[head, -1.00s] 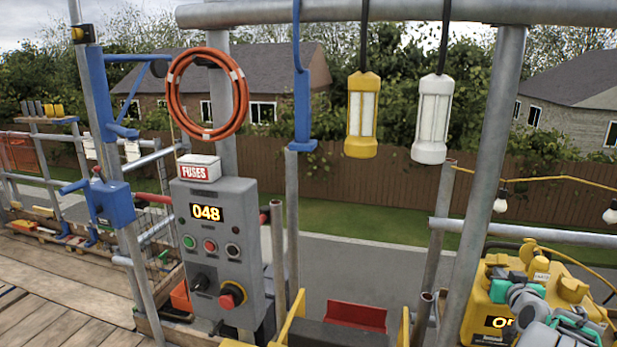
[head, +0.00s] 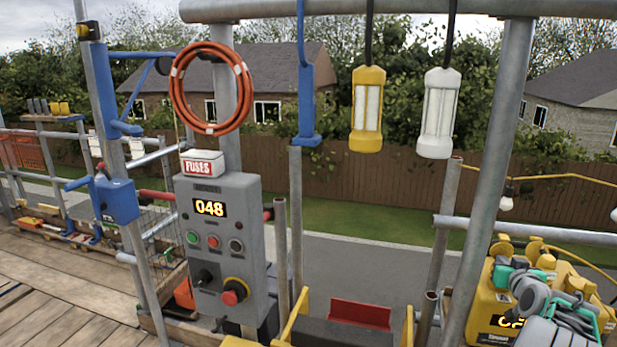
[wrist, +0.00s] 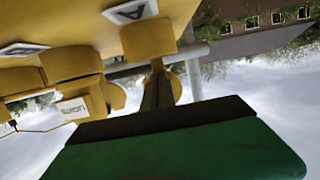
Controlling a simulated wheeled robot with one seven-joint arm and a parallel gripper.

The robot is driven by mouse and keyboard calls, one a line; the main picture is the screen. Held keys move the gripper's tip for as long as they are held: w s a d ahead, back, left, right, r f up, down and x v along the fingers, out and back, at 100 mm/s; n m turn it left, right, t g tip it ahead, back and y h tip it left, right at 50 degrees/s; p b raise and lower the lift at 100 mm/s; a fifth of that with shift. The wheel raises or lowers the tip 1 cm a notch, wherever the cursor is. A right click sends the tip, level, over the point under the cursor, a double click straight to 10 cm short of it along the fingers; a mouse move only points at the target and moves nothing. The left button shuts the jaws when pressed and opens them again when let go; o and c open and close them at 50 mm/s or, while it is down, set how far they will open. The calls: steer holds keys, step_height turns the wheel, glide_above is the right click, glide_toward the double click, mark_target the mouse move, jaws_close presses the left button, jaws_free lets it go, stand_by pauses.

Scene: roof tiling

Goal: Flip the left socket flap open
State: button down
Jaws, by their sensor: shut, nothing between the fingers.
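The yellow socket box (head: 487,305) stands at the right of the head view, with yellow flaps (head: 503,246) on top and a lit display reading about "OFF". My gripper (head: 512,268) is over the box, partly hiding its top and flaps. In the wrist view, the box (wrist: 100,20) fills the upper left, with one rounded yellow flap (wrist: 148,38) near the centre and another (wrist: 72,63) to its left. The dark fingers of my gripper (wrist: 158,68) are shut and empty, reaching close to the central flap. I cannot tell whether they touch it or which socket it covers.
A grey control panel (head: 220,250) reading 048 stands left of centre. Yellow (head: 368,110) and white (head: 438,112) lamps hang above. A scaffold pole (head: 490,170) rises just left of the box, and a horizontal rail (head: 540,231) runs behind it.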

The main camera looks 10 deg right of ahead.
steer(key=shift+w+d+r, duration=0.1)
steer(key=shift+w+d, duration=0.25)
steer(key=shift+w, duration=0.3)
steer(key=b+v, duration=0.3)
steer(key=v, duration=0.6)
steer(key=shift+s+r, duration=0.2)
steer(key=shift+r, duration=0.2)
